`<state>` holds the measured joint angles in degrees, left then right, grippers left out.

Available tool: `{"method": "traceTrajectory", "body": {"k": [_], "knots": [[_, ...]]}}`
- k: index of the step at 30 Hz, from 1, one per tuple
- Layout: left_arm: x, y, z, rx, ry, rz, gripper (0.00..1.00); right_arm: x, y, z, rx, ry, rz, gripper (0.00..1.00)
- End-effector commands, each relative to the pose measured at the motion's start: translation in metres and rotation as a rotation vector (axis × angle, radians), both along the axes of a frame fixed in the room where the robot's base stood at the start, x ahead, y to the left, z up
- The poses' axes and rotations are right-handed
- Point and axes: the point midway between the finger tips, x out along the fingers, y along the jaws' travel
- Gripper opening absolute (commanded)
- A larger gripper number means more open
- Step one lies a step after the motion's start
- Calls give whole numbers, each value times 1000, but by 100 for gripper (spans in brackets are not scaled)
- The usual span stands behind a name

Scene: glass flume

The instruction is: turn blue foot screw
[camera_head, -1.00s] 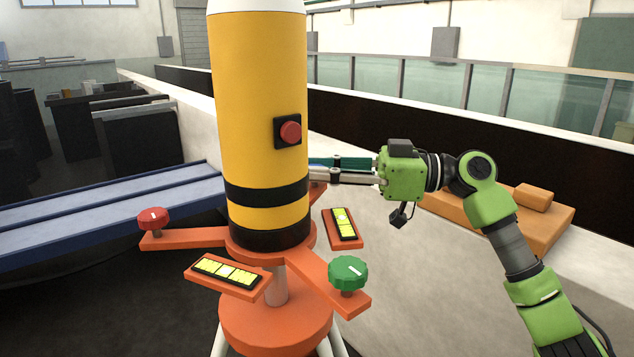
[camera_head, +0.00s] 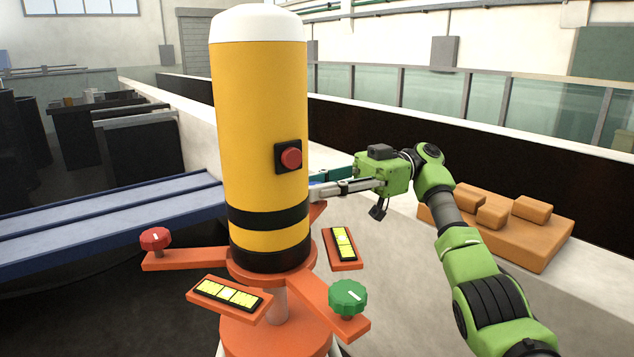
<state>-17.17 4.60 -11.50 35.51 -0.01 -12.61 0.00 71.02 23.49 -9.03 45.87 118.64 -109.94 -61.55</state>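The yellow cylinder (camera_head: 262,120) with black bands and a red button (camera_head: 291,158) stands on an orange three-armed base (camera_head: 300,283). A red foot screw (camera_head: 155,239) is on the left arm and a green one (camera_head: 347,297) on the front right arm. The third arm (camera_head: 317,211) runs back behind the cylinder. No blue foot screw is clearly visible; the cylinder hides that area. My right gripper (camera_head: 326,183) reaches in from the right behind the cylinder's edge. Its fingertips are partly hidden, so I cannot tell whether they touch anything. My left gripper is out of view.
Two orange plates with yellow vials, front (camera_head: 229,293) and right (camera_head: 342,247), stick out from the base. A tan board with blocks (camera_head: 540,237) lies on the right. A blue beam (camera_head: 110,220) runs at left, and a glass-sided flume (camera_head: 430,92) behind.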

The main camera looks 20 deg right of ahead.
Motion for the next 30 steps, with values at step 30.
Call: {"method": "traceTrajectory", "body": {"k": [30], "knots": [[0, 0, 4, 0, 0, 1, 40, -1, 1, -4, -9, 4, 71, 41]]}}
